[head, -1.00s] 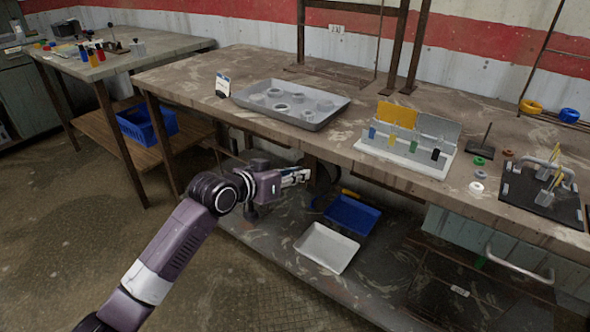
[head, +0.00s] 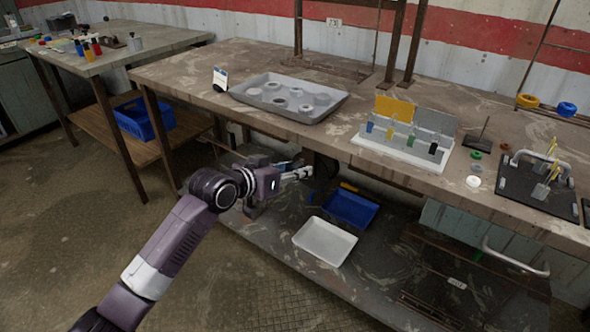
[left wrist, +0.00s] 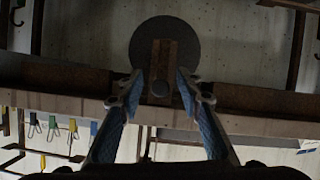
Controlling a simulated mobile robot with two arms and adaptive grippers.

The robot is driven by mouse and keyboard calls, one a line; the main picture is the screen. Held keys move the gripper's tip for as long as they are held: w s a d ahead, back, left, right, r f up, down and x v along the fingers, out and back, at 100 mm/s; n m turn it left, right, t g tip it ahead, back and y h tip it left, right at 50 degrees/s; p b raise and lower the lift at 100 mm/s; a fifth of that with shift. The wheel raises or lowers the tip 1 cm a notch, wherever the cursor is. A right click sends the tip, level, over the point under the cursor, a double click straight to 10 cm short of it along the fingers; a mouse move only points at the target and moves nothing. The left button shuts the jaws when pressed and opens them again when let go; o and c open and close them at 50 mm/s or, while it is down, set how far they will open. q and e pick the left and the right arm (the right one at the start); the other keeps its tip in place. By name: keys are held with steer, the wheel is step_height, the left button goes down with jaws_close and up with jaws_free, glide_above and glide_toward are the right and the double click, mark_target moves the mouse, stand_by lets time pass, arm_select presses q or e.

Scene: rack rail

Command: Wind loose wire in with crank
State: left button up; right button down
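My left gripper (head: 298,173) is below the front edge of the bench, in front of a dark shape under it. In the left wrist view its two fingers (left wrist: 160,82) are apart. Between them shows the rounded end of a crank handle (left wrist: 160,89) on a short brown arm (left wrist: 163,60). Behind these is a dark round disc (left wrist: 190,40). I see a gap on both sides of the handle end, so the fingers do not seem to grip it. I cannot make out the loose wire. My right gripper is not in view.
The workbench (head: 225,60) holds a grey tray (head: 330,108), a clip rack (head: 390,150) and a black board (head: 520,185). Below are a blue tray (head: 352,208) and a white tray (head: 325,241) on the low shelf. A drawer handle (head: 515,262) juts out at right.

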arm_select(q)
steer(key=shift+r, duration=0.1)
steer(key=shift+s+a+r, duration=0.15)
steer(key=shift+s+a, duration=0.05)
steer(key=shift+a, duration=0.1)
steer(key=v, duration=1.1)
steer(key=shift+s, duration=0.1)
